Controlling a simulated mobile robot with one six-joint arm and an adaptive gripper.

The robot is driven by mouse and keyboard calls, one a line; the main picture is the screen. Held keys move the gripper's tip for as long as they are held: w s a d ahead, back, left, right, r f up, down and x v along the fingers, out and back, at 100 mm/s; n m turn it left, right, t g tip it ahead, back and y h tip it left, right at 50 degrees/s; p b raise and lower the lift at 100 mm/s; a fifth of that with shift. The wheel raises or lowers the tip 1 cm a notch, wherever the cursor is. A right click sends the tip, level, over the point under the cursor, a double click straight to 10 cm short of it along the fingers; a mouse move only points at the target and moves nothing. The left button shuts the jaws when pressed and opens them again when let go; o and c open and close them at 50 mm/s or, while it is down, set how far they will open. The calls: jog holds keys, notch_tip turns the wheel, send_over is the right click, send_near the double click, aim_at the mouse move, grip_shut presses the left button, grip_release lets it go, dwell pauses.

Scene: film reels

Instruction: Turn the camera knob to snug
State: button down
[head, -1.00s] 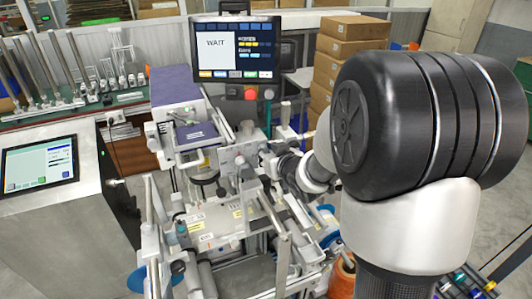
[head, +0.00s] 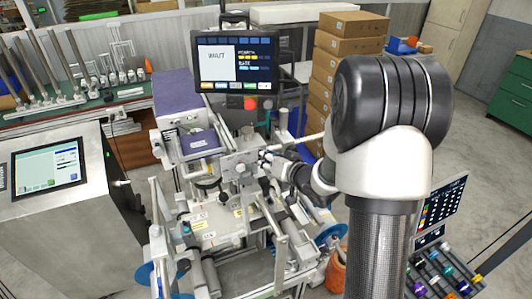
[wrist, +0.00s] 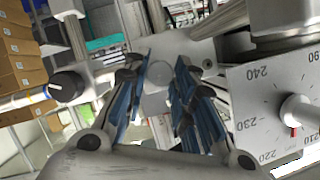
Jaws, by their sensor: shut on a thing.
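My gripper (wrist: 160,82) is shut on a round grey knob (wrist: 158,75), which I take for the camera knob. In the wrist view the blue-padded fingers stand on either side of it, and its face shows between the fingertips. No mark on this face shows how far it is turned. In the head view my gripper (head: 268,158) reaches in from the right at the metal labelling machine (head: 205,215); the knob is too small and covered there to make out.
A black knob (wrist: 68,86) with a white mark sits left of my fingers, and a numbered dial (wrist: 275,110) sits close on the right. Stacked boxes (head: 335,70) stand behind the arm.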

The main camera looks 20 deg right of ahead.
jog(key=c, duration=1.3)
grip_release()
jog(key=shift+w, duration=0.1)
jog(key=v, duration=1.2)
jog(key=shift+d, duration=0.1)
